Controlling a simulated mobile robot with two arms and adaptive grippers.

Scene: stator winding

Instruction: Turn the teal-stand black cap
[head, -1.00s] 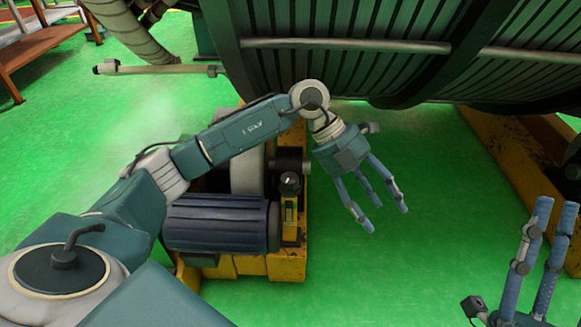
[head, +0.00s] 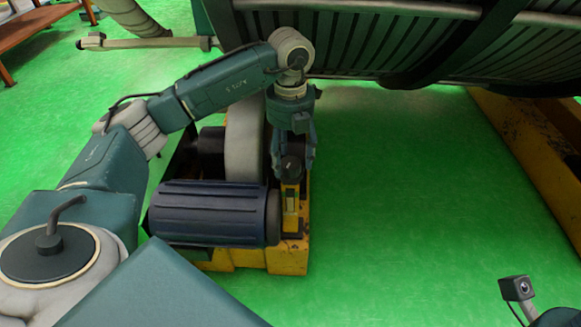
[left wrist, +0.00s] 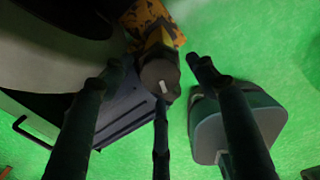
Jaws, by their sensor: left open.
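A round black cap (head: 291,166) sits on top of a narrow upright stand (head: 291,202) that looks yellow, not teal, in the head view. In the left wrist view the cap (left wrist: 160,76) shows a short white mark on its face. My left gripper (head: 292,155) is open and points down at the cap. In the left wrist view its fingers spread around the cap, one on each side and one below. I cannot tell whether any finger touches it. My right gripper's fingers are out of the picture; only a wrist camera shows at the lower right.
A dark ribbed motor (head: 215,212) lies just left of the stand on a yellow base (head: 288,258). A grey wheel (head: 244,140) stands behind it. A large ribbed cylinder (head: 390,45) fills the back. Green floor (head: 420,190) is clear to the right.

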